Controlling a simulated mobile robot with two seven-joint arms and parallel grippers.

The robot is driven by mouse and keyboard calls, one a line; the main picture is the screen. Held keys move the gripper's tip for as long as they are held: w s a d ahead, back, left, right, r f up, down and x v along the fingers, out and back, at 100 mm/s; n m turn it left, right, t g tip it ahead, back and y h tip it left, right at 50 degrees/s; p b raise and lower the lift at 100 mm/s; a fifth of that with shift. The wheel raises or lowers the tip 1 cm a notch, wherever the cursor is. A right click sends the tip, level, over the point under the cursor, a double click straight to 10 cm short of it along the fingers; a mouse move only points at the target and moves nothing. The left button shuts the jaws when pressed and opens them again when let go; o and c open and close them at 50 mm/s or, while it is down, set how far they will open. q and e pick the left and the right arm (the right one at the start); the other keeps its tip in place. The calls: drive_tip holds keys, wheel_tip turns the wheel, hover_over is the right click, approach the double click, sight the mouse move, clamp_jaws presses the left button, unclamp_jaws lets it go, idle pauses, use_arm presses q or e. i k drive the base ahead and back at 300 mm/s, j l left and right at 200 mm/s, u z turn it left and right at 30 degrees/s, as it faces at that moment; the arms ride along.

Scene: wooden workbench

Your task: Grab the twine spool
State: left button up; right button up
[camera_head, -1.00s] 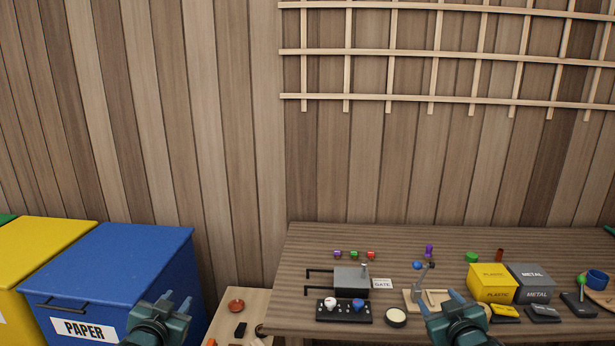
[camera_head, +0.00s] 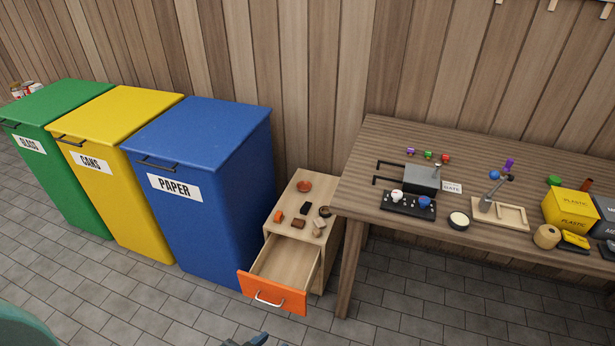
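The twine spool appears to be the tan, rounded thing (camera_head: 547,236) with a dark spot on top. It stands near the front edge of the wooden workbench (camera_head: 420,133), at the right, in front of the yellow plastic box. Only the tips of a gripper (camera_head: 247,341), seemingly my left one, show at the bottom edge, low and far from the spool. Whether it is open or shut cannot be told. My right gripper is out of view.
A yellow box (camera_head: 570,211) is close behind the spool; a wooden tray (camera_head: 512,216) is to its left. A joystick panel (camera_head: 408,205) is further left. A small cabinet has its orange-fronted drawer (camera_head: 272,293) pulled out. Blue (camera_head: 200,140), yellow and green bins stand left. Floor before the bench is clear.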

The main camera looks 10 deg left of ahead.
sight(547, 236)
drive_tip(key=k+u, duration=0.15)
drive_tip(key=u, duration=0.25)
drive_tip(key=k+u, duration=0.15)
drive_tip(key=u, duration=0.25)
drive_tip(key=z, duration=1.8)
